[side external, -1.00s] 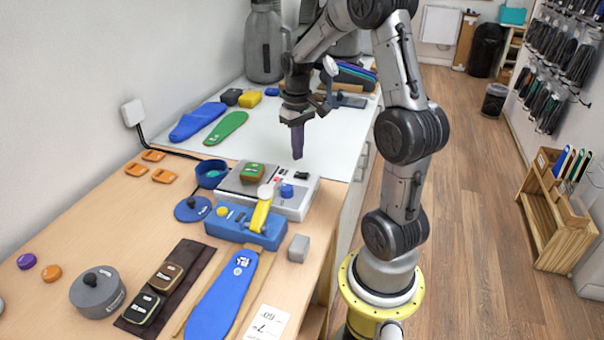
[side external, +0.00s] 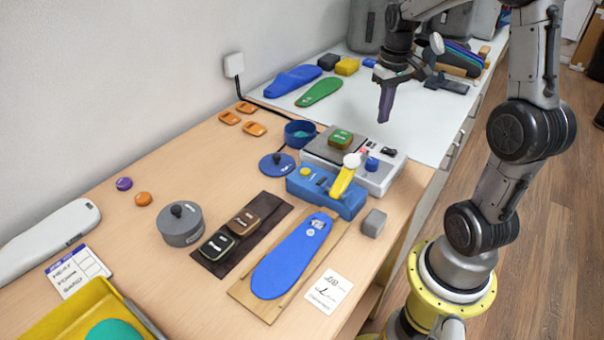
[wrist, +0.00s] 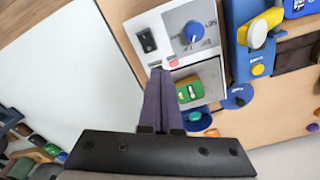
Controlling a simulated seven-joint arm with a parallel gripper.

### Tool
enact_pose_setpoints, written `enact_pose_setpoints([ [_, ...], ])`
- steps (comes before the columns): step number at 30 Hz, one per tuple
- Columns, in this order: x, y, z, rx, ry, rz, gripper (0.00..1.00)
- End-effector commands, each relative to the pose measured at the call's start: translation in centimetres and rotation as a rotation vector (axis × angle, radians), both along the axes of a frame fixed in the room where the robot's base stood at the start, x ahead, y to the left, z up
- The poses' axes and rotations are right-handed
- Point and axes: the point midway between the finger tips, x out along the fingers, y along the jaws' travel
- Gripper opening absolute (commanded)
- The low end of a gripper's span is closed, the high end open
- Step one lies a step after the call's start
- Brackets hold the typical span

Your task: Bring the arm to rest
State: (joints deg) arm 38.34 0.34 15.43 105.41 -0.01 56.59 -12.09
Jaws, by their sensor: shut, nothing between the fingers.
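My gripper (side external: 386,103) hangs above the white mat at the back of the bench, its purple fingers closed together with nothing between them. In the wrist view the fingers (wrist: 158,85) point toward the grey and white machine (wrist: 178,38). In the side view that machine (side external: 392,176) stands in front of and below the fingertips, apart from them. A green-topped block (side external: 340,138) rests on its grey plate.
A blue clamp device (side external: 325,193) with a yellow lever stands in front of the machine. A blue insole (side external: 290,258) lies on a wooden board. A blue insole (side external: 292,81) and a green insole (side external: 319,92) lie on the mat (side external: 345,112).

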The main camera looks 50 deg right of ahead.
Motion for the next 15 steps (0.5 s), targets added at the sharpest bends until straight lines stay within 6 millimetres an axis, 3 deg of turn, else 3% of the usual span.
enact_pose_setpoints([
  [2, 1.1, 3.1, 2.8, -0.044, -0.061, 0.09, 0.0],
  [5, 0.9, 8.0, 5.9, -0.087, -0.14, 0.211, 0.0],
  [9, -1.5, 14.3, 8.6, -0.124, -0.256, 0.351, 0.0],
  [15, -7.0, 20.2, 9.3, -0.131, -0.406, 0.487, 0.0],
])
